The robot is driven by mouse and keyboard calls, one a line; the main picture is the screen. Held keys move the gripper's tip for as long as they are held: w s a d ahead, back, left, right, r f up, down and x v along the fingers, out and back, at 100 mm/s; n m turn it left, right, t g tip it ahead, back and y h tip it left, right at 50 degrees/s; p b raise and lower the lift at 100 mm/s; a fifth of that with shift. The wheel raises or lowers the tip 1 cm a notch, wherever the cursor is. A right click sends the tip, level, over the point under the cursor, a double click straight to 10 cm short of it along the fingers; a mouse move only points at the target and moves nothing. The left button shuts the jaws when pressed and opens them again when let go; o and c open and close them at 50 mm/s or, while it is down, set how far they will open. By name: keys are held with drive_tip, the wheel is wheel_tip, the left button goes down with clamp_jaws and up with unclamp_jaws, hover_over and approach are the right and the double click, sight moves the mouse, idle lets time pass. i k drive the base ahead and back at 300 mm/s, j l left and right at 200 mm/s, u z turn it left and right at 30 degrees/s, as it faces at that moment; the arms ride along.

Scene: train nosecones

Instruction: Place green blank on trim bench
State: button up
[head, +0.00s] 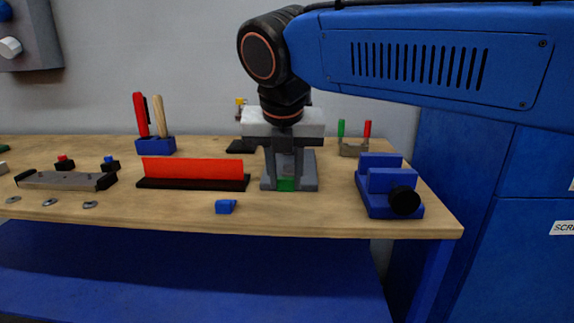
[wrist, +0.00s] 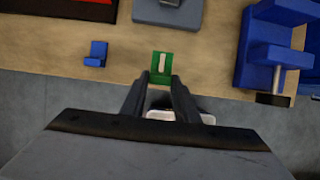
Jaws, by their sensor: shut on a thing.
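The green blank (wrist: 154,69) is a small green block with a pale strip on its upper face, seen at the fingertips in the wrist view. It also shows low between the fingers in the head view (head: 286,185). My gripper (head: 285,181) points down and is shut on the green blank; in the wrist view its fingertips (wrist: 160,76) meet the blank's near side. The wooden bench (head: 330,222) lies under it, and the blank appears near its front edge. Whether the blank touches the bench top is hard to tell.
A grey stand (head: 308,168) is close behind my gripper. A blue vise (head: 388,187) with a black knob stands to the right. A small blue block (head: 225,207) and a red bar on a black base (head: 193,170) are to the left. Bare wood lies in front.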

sight(94, 165)
drive_tip(key=i+j, duration=0.1)
drive_tip(key=j, duration=0.65)
drive_tip(key=i+j, duration=0.1)
drive_tip(key=j, duration=0.65)
drive_tip(key=i+j, duration=0.1)
drive_tip(key=j, duration=0.65)
drive_tip(key=i+j, duration=0.1)
drive_tip(key=j, duration=0.65)
